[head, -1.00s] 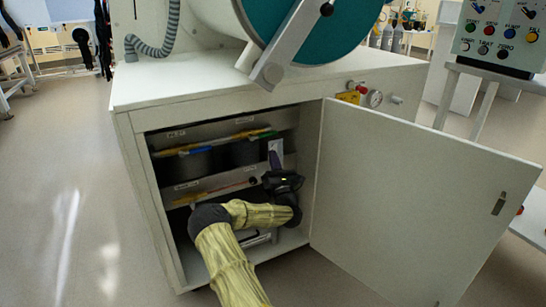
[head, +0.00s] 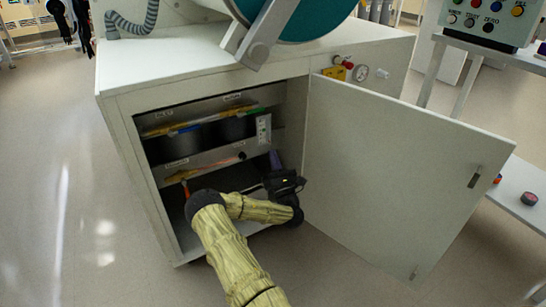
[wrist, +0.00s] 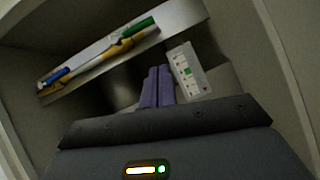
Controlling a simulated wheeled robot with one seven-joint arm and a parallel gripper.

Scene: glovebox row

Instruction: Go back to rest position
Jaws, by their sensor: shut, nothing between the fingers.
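My gripper (wrist: 157,87) shows in the wrist view as two purple fingers pressed together, with nothing between them. In the head view my gripper (head: 275,160) is at the open front of the white cabinet (head: 170,90), low on its right side. My arm in its yellowish sleeve reaches up to it from the bottom of the picture. The fingers point into the cabinet, and in the wrist view the cabinet's inside surrounds them.
The cabinet door (head: 390,170) stands wide open to the right of my arm. Inside is a shelf with yellow, blue and green pieces (wrist: 100,55) along its edge and a white labelled box (wrist: 188,70). A panel with buttons (head: 490,18) stands at upper right. Floor at left is clear.

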